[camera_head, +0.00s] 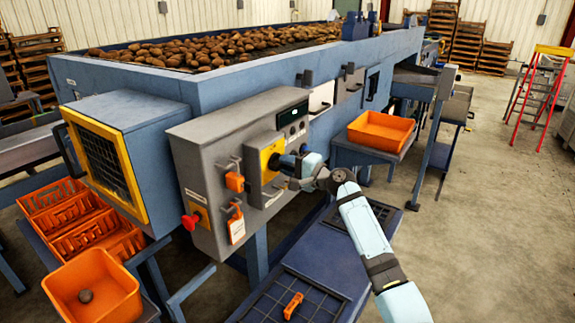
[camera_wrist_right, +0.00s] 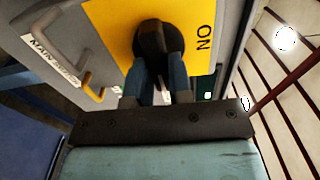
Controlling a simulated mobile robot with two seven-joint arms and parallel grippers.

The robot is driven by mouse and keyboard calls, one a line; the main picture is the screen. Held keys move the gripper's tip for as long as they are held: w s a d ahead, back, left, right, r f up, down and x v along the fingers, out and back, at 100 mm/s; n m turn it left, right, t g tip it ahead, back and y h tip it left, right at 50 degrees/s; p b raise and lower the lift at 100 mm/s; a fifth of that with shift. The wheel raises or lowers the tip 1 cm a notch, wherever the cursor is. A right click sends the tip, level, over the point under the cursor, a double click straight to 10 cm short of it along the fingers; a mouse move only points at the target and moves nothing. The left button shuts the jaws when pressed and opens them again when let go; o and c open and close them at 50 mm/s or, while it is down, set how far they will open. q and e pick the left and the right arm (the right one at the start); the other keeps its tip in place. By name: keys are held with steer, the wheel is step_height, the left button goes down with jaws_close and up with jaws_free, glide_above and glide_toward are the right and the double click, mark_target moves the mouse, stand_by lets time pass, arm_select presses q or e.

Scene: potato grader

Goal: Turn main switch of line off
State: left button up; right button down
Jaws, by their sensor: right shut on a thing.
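The main switch is a black rotary knob (camera_wrist_right: 155,42) on a yellow plate (camera_head: 266,163) on the front of the grey control box (camera_head: 205,150). My right gripper (camera_head: 285,162) is at the plate, and in the right wrist view its two blue fingers (camera_wrist_right: 160,75) are shut on the knob, one on each side. The word "ON" shows on the plate beside the knob. A label reading "MAIN" and more, partly unreadable, shows on the grey box. In the head view the gripper hides most of the knob. My left gripper does not show.
An orange padlock (camera_head: 235,182), a tag (camera_head: 237,229) and a red knob (camera_head: 191,221) are on the box left of the plate. A blue surface with an orange object (camera_head: 293,306) lies below. An orange tray (camera_head: 381,131) stands at the right.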

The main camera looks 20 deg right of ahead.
steer(key=c, duration=1)
jaws_free()
steer(key=shift+c, duration=0.2)
steer(key=b+v, duration=0.3)
steer(key=v, duration=1.1)
steer(key=shift+w, duration=0.15)
